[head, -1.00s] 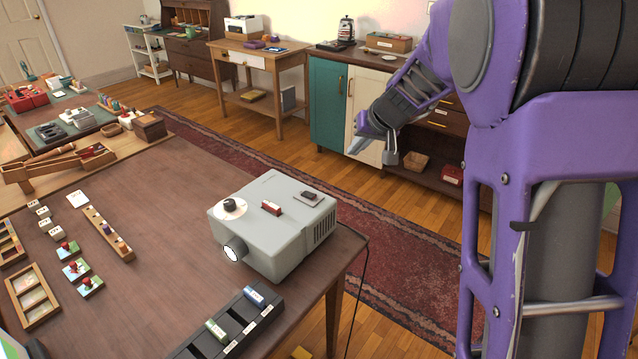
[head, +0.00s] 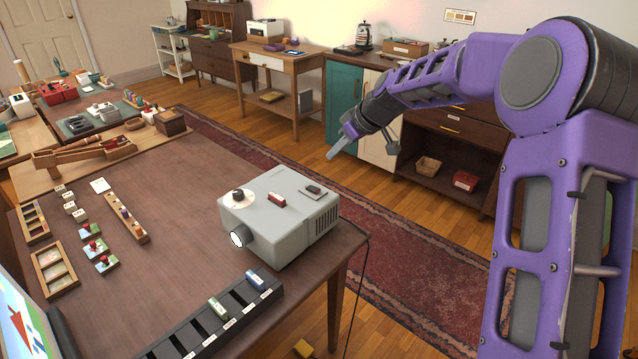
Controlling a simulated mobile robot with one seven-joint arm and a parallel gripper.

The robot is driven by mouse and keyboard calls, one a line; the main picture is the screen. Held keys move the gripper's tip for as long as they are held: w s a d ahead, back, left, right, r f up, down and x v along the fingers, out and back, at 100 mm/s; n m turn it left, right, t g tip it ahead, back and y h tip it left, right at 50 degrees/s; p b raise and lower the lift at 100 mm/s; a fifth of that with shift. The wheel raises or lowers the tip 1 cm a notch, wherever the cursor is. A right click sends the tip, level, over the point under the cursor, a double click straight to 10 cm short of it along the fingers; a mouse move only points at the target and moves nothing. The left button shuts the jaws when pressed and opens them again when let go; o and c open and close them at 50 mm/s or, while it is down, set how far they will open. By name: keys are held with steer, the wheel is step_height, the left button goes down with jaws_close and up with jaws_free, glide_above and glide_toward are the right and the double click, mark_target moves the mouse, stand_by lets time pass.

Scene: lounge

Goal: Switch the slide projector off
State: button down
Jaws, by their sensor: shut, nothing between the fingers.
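The slide projector (head: 279,226) is a light grey box on the right end of the brown table (head: 165,260), its round lens (head: 237,239) facing front left and glowing white. On its top are a dark round knob on a white disc (head: 237,197), a red switch (head: 276,200) and a small dark piece (head: 313,191). Which way the switch is set is too small to tell. My gripper (head: 334,153) is shut and empty, in the air behind and above the projector, pointing down left and apart from it.
A black slotted rack (head: 232,325) with slides stands in front of the projector. Small pictures, blocks and wooden trays (head: 55,270) lie at the table's left. A dark cable (head: 366,265) hangs at the right edge. The table's middle is clear.

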steer(key=shift+a, duration=0.1)
glide_above(315, 189)
steer(key=f, duration=0.8)
steer(key=shift+s+d+f, duration=0.25)
steer(key=shift+s+f, duration=0.05)
steer(key=shift+s, duration=0.05)
steer(key=shift+s+d+f, duration=0.1)
steer(key=shift+d+f, duration=0.05)
steer(key=shift+f, duration=0.4)
steer(key=shift+s+d+f, duration=0.1)
steer(key=shift+f, duration=1)
steer(key=shift+d+f+b, duration=0.15)
steer(key=shift+f+b, duration=0.35)
steer(key=shift+b, duration=0.3)
steer(key=shift+s+r, duration=0.1)
steer(key=shift+r, duration=0.15)
